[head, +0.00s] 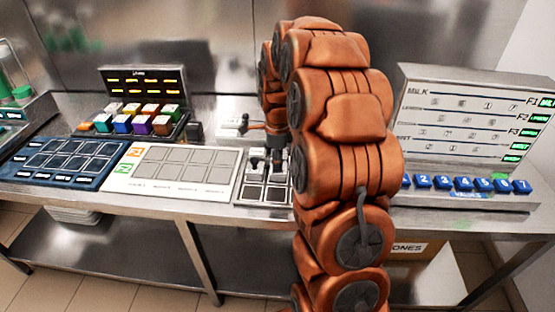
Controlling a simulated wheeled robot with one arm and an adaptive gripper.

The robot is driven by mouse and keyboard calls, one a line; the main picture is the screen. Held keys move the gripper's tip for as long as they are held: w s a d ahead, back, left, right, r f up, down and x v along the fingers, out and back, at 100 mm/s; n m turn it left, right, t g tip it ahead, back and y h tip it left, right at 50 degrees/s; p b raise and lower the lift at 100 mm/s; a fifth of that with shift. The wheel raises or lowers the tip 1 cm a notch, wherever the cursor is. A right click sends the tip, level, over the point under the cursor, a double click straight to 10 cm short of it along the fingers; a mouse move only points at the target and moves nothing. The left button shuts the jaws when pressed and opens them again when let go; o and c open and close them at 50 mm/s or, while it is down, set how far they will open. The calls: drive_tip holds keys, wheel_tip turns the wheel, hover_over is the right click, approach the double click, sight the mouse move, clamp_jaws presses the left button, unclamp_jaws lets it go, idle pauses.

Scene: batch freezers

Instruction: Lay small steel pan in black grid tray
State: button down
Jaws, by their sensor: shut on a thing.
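My gripper (266,166) points down over the black grid tray (238,196), near the tray's back part. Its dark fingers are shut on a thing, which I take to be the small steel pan. The pan is too small and too much covered by the fingers to make out clearly. Whether it touches the tray cannot be told. The tray lies on the steel counter, with light square cells between black bars. My arm hides the tray's right side.
Left of the tray lie a white panel (125,182) and a blue tray (22,172), both with grid cells. Behind stands a rack of colored cubes (141,123) below a dark display (145,81). A milk board (470,120) with blue numbered blocks (443,183) stands right.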

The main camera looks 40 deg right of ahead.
drive_tip(key=shift+f, duration=0.15)
drive_tip(key=c, duration=1)
unclamp_jaws()
drive_tip(key=shift+o, duration=0.2)
wheel_tip(320, 180, up, 11)
drive_tip(key=shift+f+b, duration=0.2)
drive_tip(key=shift+b, duration=0.8)
drive_tip(key=shift+r, duration=0.85)
drive_tip(key=s+a+f+n, duration=0.2)
drive_tip(key=s+a+n, duration=0.5)
drive_tip(key=s, duration=0.3)
drive_tip(key=s+a+f+n+g, duration=0.1)
drive_tip(key=s+a+f+n, duration=0.1)
drive_tip(key=s+a+n, duration=0.5)
drive_tip(key=s+a+f+n, duration=0.3)
drive_tip(key=s+a+n, duration=0.4)
drive_tip(key=s+n, duration=0.5)
drive_tip(key=shift+s+g, duration=0.4)
drive_tip(key=shift+s, duration=0.35)
